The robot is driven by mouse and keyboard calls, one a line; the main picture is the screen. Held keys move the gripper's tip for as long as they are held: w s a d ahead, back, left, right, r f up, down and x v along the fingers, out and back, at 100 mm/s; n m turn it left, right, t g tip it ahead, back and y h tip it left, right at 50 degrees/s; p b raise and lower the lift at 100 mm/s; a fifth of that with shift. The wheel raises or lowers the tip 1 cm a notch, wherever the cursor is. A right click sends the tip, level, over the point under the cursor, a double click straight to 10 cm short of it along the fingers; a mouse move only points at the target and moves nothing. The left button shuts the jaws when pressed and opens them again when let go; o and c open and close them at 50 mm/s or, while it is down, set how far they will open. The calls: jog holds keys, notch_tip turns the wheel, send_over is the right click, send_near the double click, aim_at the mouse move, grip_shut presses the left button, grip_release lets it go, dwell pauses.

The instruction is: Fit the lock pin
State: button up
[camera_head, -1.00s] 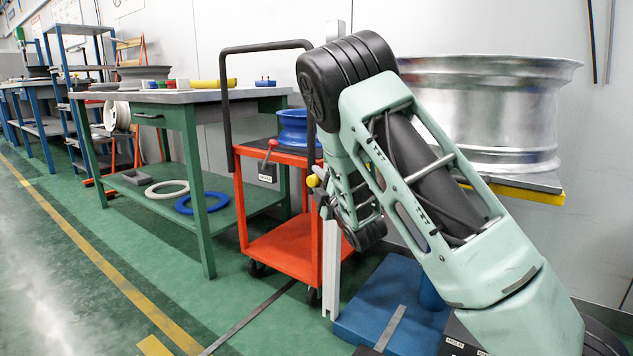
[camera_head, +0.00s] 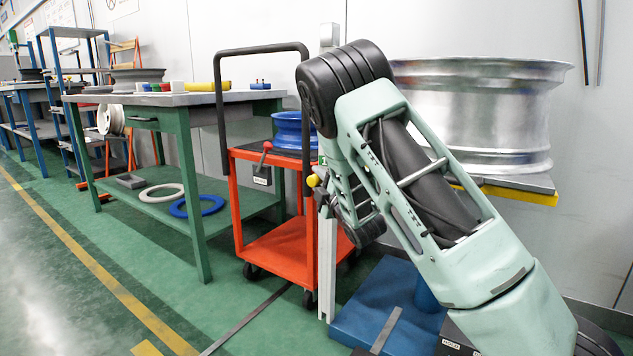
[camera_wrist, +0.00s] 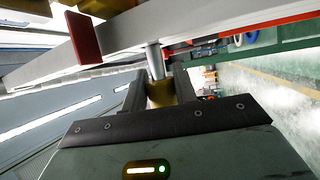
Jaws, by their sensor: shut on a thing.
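In the wrist view my gripper (camera_wrist: 158,88) is shut on a brass-coloured grip (camera_wrist: 160,94), with one dark finger on each side of it. A silver pin shaft (camera_wrist: 154,60) sticks out of this grip towards a long grey post (camera_wrist: 215,42). The shaft's far end meets the post's edge in the picture; I cannot tell whether it is in a hole. In the head view the grey post (camera_head: 327,265) stands upright beside the orange cart. A small yellow knob (camera_head: 313,180) shows close to it. My arm hides most of that area, and the fingertips are not clear there.
A silver wheel rim (camera_head: 480,120) sits on a yellow-edged platform (camera_head: 520,192) at right. The orange cart (camera_head: 285,245) carries a blue rim (camera_head: 290,132). A green workbench (camera_head: 187,180) stands further left. A red plate (camera_wrist: 85,38) lies near the post in the wrist view. Floor at left is clear.

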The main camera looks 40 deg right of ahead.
jog(key=shift+w+d, duration=0.3)
jog(key=shift+d, duration=0.55)
jog(key=o, duration=1.1)
jog(key=shift+c, duration=0.2)
